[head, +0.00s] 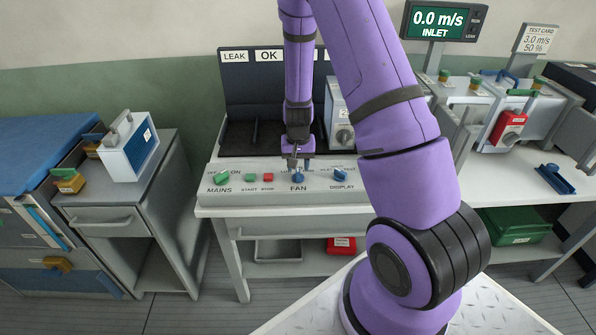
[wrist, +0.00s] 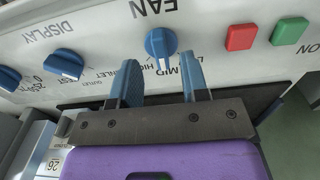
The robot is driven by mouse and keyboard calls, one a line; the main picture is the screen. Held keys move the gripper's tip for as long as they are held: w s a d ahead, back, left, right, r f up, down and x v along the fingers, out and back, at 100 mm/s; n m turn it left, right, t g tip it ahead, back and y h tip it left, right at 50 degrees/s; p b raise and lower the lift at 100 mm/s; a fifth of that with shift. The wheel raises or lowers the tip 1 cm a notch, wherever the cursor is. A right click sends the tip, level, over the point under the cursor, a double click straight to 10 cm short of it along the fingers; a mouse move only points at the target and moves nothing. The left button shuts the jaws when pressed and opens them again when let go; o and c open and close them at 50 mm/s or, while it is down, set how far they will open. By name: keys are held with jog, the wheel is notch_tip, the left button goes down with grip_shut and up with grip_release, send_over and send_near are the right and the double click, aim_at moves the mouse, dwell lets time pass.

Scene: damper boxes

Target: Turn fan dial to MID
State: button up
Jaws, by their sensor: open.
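The FAN dial (head: 298,178) is a blue knob on the sloped front panel, between the START/STOP buttons and the DISPLAY dial. In the wrist view the FAN dial (wrist: 160,42) appears upside down, with its name above and position labels below. A pale pointer mark is on the side toward the labels MID and HIGH; I cannot tell exactly which it meets. My gripper (head: 294,162) is just above and behind the dial. In the wrist view my gripper (wrist: 159,68) is open, its two blue fingers apart near the dial's label side, with nothing between them.
Beside the FAN dial are a red button (wrist: 240,37), a green button (wrist: 289,31) and the blue DISPLAY dial (wrist: 64,64). The green MAINS switch (head: 221,178) is at the panel's left. A dark LEAK/OK board (head: 270,85) stands behind.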

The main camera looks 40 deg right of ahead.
notch_tip(320, 180, up, 7)
jog(key=shift+r, duration=0.2)
jog(key=shift+r, duration=0.1)
dwell(0.5)
notch_tip(320, 180, up, 10)
jog(key=r+n+t, duration=0.1)
send_over(298, 174)
jog(key=s+a, duration=0.2)
jog(key=a, duration=0.2)
jog(key=s+a+r+n+t, duration=0.2)
jog(key=s+a+r, duration=0.2)
jog(key=s+r, duration=0.5)
jog(key=s+a+r+n+t, duration=0.1)
jog(key=s+a+r+n, duration=0.1)
jog(key=s+r, duration=0.3)
jog(key=s+a+r+n+t, duration=0.1)
jog(key=s+a+r, duration=0.1)
jog(key=s+r, duration=0.4)
jog(key=s, duration=0.3)
jog(key=shift+s+a+n, duration=0.35)
jog(key=shift+s+n, duration=0.05)
dwell(0.4)
